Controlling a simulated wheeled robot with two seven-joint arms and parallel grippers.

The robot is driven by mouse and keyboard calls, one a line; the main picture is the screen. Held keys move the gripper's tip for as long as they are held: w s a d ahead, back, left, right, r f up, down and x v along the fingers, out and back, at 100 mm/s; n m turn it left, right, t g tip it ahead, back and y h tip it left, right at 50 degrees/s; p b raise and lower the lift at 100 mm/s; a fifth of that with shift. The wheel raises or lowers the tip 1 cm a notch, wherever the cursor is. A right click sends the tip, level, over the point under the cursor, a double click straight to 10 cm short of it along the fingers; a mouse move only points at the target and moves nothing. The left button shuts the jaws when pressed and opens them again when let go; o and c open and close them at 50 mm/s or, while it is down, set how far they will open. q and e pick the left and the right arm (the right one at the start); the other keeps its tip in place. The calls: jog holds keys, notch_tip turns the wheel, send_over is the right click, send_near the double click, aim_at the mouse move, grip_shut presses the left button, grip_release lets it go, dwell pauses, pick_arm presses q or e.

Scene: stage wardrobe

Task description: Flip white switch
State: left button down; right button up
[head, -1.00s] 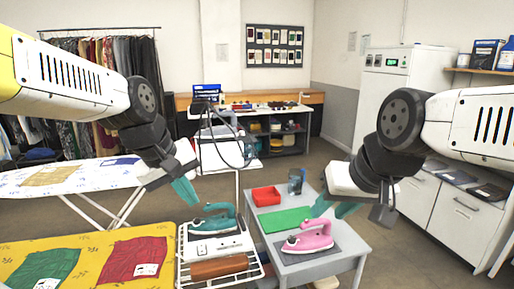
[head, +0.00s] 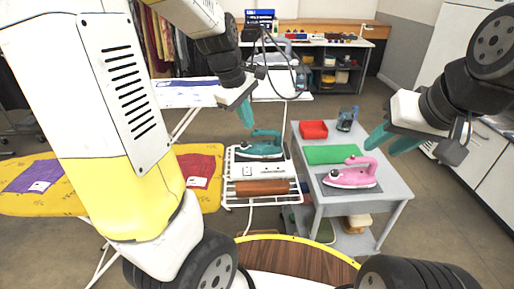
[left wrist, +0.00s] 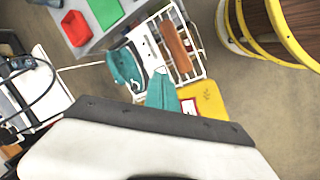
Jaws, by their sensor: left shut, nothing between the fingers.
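A teal iron (head: 260,146) rests on a white ironing stand (head: 240,191), with a white panel (head: 262,170) at its front. A small white square with a dark centre (head: 248,171) is on that panel; it may be the white switch, but it is too small to be sure. My left gripper (head: 246,115) is shut and empty, above and just behind the teal iron. In the left wrist view its teal fingertips (left wrist: 162,88) show together beside the teal iron (left wrist: 125,68). My right gripper (head: 388,141) is open, with nothing visible between its fingers, above the grey table's right side.
The grey table (head: 395,185) holds a pink iron (head: 350,173), green mat (head: 332,154), red tray (head: 313,130) and dark cup (head: 347,119). A yellow ironing board (head: 100,207) stands left. A brown roll (head: 262,188) lies on the stand's front. A cable hangs behind my left gripper.

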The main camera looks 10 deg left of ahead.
aim_at(247, 167)
pick_arm(q)
jog(key=w+a+f+n, duration=0.1)
jog(key=w+f+n, duration=0.1)
jog(key=f, duration=0.6)
jog(key=w+a+f+n+g+y, duration=0.1)
jog(key=w+f+n, duration=0.2)
jog(key=w+f, duration=0.2)
jog(key=w+a+f+n+y, duration=0.1)
jog(key=w+f+n, duration=0.2)
jog(key=f, duration=0.8)
jog(key=shift+w+a+f+g, duration=0.2)
jog(key=shift+w+f+g, duration=0.05)
jog(key=shift+g, duration=0.05)
